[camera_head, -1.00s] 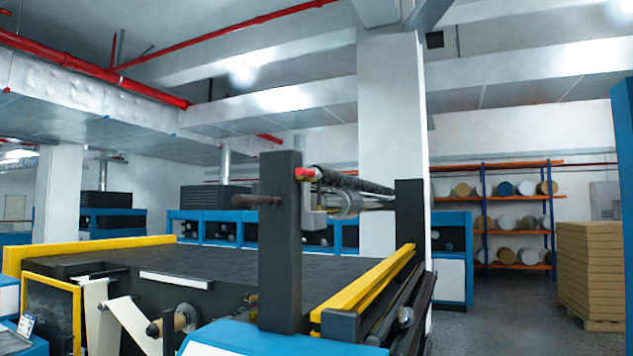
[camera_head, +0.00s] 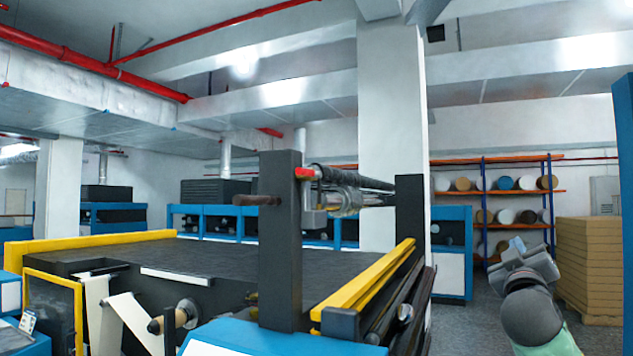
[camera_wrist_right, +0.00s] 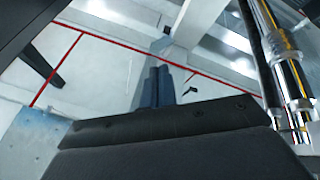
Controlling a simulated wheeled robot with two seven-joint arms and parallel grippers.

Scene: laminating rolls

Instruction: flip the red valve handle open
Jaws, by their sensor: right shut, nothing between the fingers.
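The small red valve handle (camera_head: 304,173) sits at the near end of a dark roller, beside the top of a dark upright post (camera_head: 281,240). A grey metal fitting (camera_head: 345,198) is just right of it. My right gripper (camera_head: 517,246) is at the lower right of the head view, well to the right of the handle and apart from it. Its fingers (camera_wrist_right: 158,86) show in the right wrist view, shut together and empty. I cannot make out the red handle in the wrist view. My left gripper is not in view.
The laminating machine has a yellow rail (camera_head: 370,279) and a second dark post (camera_head: 409,217) between my right gripper and the handle. Stacked brown boards (camera_head: 588,265) and a shelf of rolls (camera_head: 518,192) stand behind at the right. Shiny metal rods (camera_wrist_right: 280,60) show in the wrist view.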

